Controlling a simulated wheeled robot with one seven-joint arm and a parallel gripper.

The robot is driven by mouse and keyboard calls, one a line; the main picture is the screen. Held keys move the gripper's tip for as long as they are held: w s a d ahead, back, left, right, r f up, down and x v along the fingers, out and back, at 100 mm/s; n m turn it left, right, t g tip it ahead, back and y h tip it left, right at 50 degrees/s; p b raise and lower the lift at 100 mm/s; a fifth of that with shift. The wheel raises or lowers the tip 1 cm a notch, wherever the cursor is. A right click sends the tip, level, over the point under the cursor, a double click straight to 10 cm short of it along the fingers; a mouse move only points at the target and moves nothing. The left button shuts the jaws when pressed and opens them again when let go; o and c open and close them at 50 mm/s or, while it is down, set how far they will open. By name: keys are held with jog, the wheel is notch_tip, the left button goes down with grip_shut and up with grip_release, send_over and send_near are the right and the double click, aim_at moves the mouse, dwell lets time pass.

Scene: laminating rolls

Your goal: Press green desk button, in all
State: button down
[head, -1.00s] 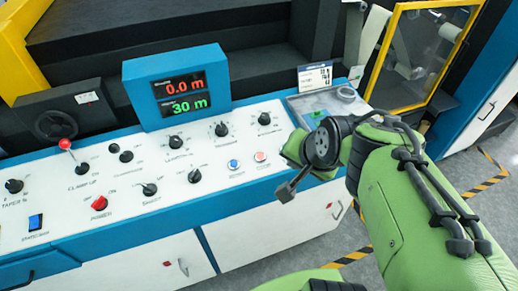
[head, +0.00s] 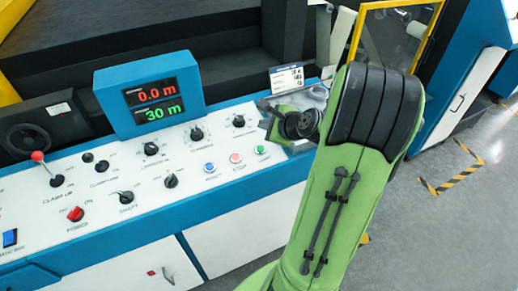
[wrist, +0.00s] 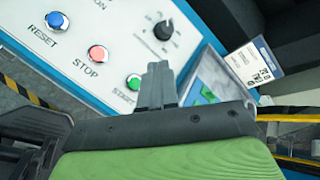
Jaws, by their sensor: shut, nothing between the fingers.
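The green button (head: 261,150) sits at the right end of the white control panel, to the right of the red and blue buttons. In the wrist view the green button (wrist: 133,82), labelled START, lies just left of my shut fingertips (wrist: 158,72). The fingers point over the panel beside the button. I cannot tell how high they are above the panel, and no contact shows. In the head view my gripper is mostly hidden by my own wrist and forearm.
The red STOP button (wrist: 97,54) and blue RESET button (wrist: 57,20) lie close by. A black knob (wrist: 164,30) stands near the fingers. A display box (head: 150,95) reads 0.0 m and 30 m. A small card (head: 286,79) stands behind a tray at the panel's right end.

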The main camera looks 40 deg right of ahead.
jog(key=b, duration=0.7)
send_over(261, 149)
jog(key=s, duration=0.2)
jog(key=f, duration=0.7)
jog(key=shift+w+a+f, duration=0.1)
jog(key=shift+a+f, duration=0.1)
jog(key=shift+a, duration=0.05)
jog(key=shift+w+f, duration=0.15)
jog(key=shift+f, duration=0.35)
jog(key=shift+f, duration=0.1)
jog(key=shift+f, duration=0.3)
